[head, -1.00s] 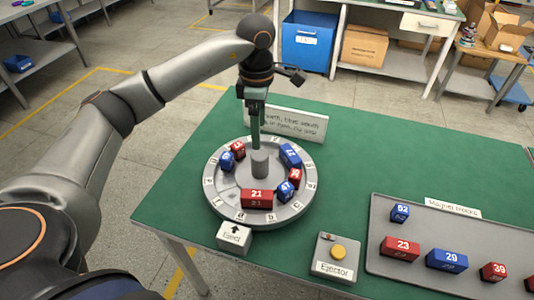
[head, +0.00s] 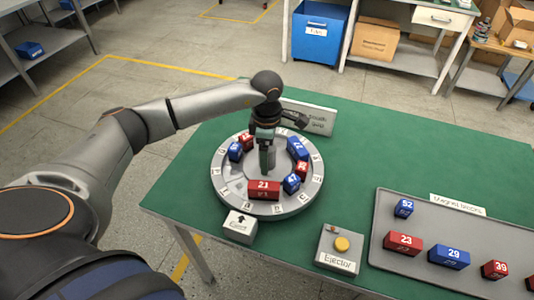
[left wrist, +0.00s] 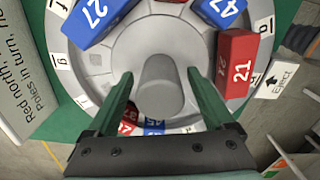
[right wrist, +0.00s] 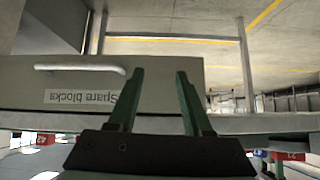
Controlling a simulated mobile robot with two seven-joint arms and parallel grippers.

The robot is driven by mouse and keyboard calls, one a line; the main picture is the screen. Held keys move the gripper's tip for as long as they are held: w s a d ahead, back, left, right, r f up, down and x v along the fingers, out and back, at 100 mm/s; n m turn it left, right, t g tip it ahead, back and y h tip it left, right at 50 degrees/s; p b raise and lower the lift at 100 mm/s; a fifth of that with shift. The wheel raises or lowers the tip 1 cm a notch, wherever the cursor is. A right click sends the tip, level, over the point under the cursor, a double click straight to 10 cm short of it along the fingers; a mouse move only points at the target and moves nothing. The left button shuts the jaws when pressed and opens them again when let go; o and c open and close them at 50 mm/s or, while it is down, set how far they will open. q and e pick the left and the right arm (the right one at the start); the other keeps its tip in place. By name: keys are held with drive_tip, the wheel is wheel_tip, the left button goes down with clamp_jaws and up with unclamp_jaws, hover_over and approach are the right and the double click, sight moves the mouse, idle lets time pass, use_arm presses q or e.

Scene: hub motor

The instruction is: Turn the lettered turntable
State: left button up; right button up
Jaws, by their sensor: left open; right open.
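The round grey lettered turntable (head: 227,190) stands on the green table, with letter tiles around its rim and several red and blue numbered blocks on it. Red block 21 (head: 264,190) sits at the front, near the Eject marker (head: 240,226). Blue block 27 (left wrist: 98,18) and blue block 47 (left wrist: 222,12) also show in the left wrist view. My left gripper (head: 267,165) points down at the turntable's middle. Its open fingers (left wrist: 157,85) stand on either side of the grey central post (left wrist: 160,85); contact cannot be told. My right gripper (right wrist: 155,75) is open and empty, away from the turntable.
The ejector box (head: 338,250) with a yellow button stands at the front. A grey tray (head: 470,215) of magnet blocks lies at the right. A sign (head: 310,117) stands behind the turntable. A "Spare blocks" drawer (right wrist: 60,98) shows in the right wrist view.

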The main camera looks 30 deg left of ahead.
use_arm(q)
drive_tip(key=shift+c, duration=0.4)
clamp_jaws()
idle(0.5)
